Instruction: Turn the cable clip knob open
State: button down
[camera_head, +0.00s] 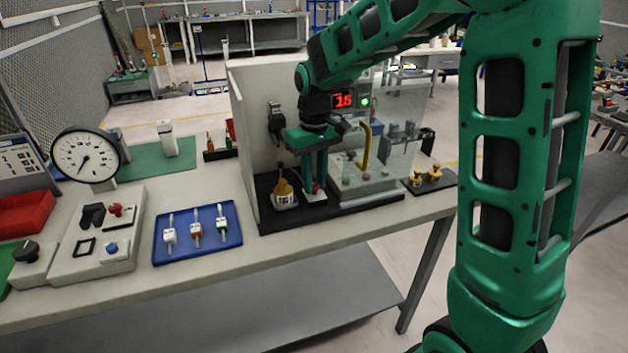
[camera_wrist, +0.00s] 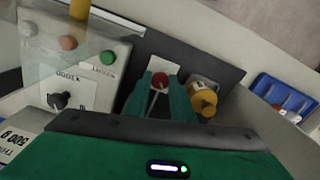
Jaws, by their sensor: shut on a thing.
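My gripper (camera_head: 312,180) points down over the black base of the walled station, in front of its clear panel. In the wrist view its two green fingers (camera_wrist: 160,88) are closed on either side of a small round red knob (camera_wrist: 159,79) with a thin pale stem. The red knob also shows low between the fingers in the head view (camera_head: 316,188). A pale plate lies under it. No separate cable clip can be made out, and I cannot tell how far the knob is turned.
A white wall (camera_head: 254,126) stands behind.

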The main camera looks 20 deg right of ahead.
aim_at(314, 184)
jog(key=shift+w+r, duration=0.1)
jog(key=shift+w, duration=0.05)
jog(key=c, duration=1.5)
grip_release()
jog(key=shift+c, duration=0.2)
notch_tip(314, 184, up, 7)
jog(key=shift+r, duration=0.15)
